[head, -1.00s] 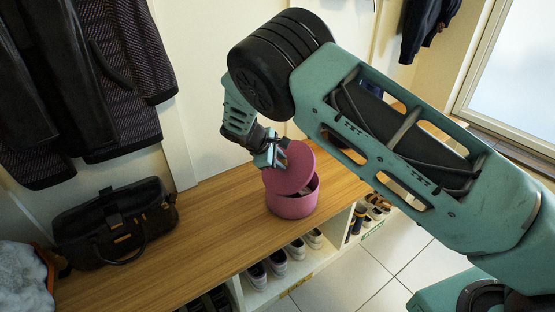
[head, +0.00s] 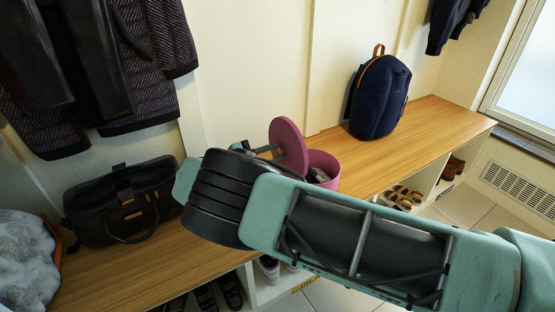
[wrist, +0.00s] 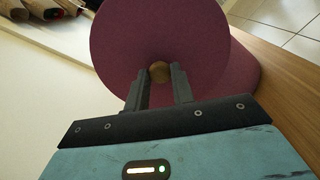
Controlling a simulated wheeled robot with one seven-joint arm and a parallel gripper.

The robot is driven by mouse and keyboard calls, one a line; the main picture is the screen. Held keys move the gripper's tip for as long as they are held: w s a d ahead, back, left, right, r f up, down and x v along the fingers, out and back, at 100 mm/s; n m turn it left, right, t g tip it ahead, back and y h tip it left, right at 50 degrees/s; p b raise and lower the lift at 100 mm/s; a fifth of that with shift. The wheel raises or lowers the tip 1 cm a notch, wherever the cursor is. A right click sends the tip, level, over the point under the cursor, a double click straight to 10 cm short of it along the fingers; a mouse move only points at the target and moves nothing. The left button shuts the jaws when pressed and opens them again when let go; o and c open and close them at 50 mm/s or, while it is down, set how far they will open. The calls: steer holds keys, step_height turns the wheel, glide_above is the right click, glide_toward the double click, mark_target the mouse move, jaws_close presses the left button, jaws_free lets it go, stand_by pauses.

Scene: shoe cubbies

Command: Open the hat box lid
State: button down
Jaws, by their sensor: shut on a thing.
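The pink hat box (head: 325,165) stands on the wooden bench, partly hidden behind my arm in the head view. Its top is uncovered and something pale and dark shows inside. The round pink lid (head: 289,147) is tilted up almost on edge at the left side of the box. My gripper (wrist: 163,84) is shut on the small wooden knob (wrist: 160,70) in the middle of the lid in the wrist view. The lid (wrist: 160,30) fills the upper middle there and hides much of the box (wrist: 241,70).
The bench top (head: 420,130) runs left to right, with shoe cubbies below it. A navy backpack (head: 379,95) stands on it to the right of the box. A black bag (head: 122,200) and a white fluffy item (head: 25,262) are at the left. Coats hang above.

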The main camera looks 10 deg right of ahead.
steer(key=shift+s+a+f+t+h+b, duration=0.15)
steer(key=shift+a+f+h+b, duration=0.3)
steer(key=shift+b, duration=0.2)
steer(key=shift+s+a+f+t+h+b, duration=0.15)
steer(key=shift+a+f+h+b, duration=0.15)
steer(key=shift+h+b, duration=0.3)
steer(key=shift+a, duration=0.1)
steer(key=c, duration=1.2)
jaws_free()
steer(key=shift+o, duration=0.2)
steer(key=b+v, duration=1.4)
steer(key=v, duration=0.3)
